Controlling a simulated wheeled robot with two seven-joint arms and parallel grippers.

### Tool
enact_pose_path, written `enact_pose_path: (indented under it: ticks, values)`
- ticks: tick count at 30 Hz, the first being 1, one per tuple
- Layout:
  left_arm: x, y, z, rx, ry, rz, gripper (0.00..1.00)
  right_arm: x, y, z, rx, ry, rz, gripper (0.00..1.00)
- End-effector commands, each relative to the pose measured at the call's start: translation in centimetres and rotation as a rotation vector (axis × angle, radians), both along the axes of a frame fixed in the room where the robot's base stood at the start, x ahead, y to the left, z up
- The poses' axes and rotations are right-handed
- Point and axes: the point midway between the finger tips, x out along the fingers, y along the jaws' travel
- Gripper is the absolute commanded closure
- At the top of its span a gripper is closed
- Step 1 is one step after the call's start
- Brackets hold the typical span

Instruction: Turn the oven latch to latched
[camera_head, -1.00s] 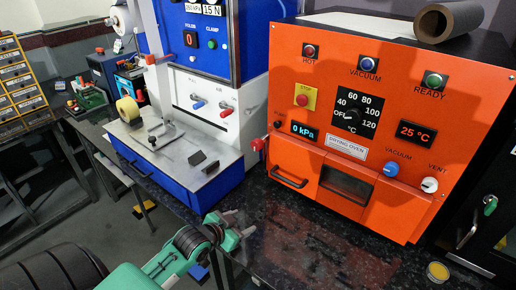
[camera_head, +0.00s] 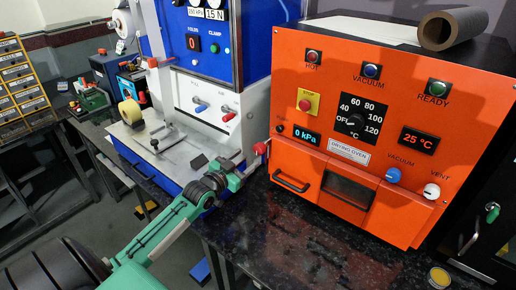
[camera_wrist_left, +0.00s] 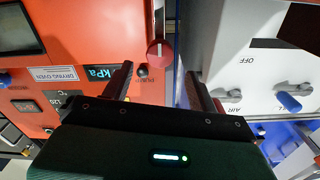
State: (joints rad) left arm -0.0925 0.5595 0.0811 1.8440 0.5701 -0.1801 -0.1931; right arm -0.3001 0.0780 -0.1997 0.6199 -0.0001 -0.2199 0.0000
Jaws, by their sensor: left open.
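The orange drying oven (camera_head: 400,110) stands at the right in the head view. Its latch, a red knob (camera_head: 261,148), sticks out at the oven's left front edge. The knob also shows in the left wrist view (camera_wrist_left: 158,52), where the picture is upside down. My left gripper (camera_head: 241,163) is open and empty, just left of and below the knob in the head view. In the left wrist view its two fingers (camera_wrist_left: 159,72) point toward the knob, one to each side in the picture. I cannot tell whether they touch it. My right gripper is not in view.
A blue and white press (camera_head: 222,100) stands close to the left of the oven, leaving a narrow gap. The dark speckled bench top (camera_head: 300,245) is clear in front of the oven. A small yellow-topped container (camera_head: 438,276) sits at the bench's lower right.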

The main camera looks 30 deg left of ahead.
Motion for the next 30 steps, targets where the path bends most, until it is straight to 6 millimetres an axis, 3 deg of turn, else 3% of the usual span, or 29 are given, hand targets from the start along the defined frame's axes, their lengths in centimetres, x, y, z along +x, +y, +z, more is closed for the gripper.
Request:
enact_pose_path:
  ticks: [9, 15, 28, 30]
  values:
    - [4.9, -0.4, 0.2, -0.001, 0.000, 0.000, 0.41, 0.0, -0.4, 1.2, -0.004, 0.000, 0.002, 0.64]
    - [6.9, -0.5, 0.1, -0.001, 0.000, 0.000, 0.41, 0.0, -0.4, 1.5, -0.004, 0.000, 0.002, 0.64]
    - [7.5, -0.6, -0.1, -0.001, 0.001, -0.001, 0.41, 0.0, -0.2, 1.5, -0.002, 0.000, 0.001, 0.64]
    - [7.5, -0.6, -0.1, -0.001, 0.001, -0.001, 0.53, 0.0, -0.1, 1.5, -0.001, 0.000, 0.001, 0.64]
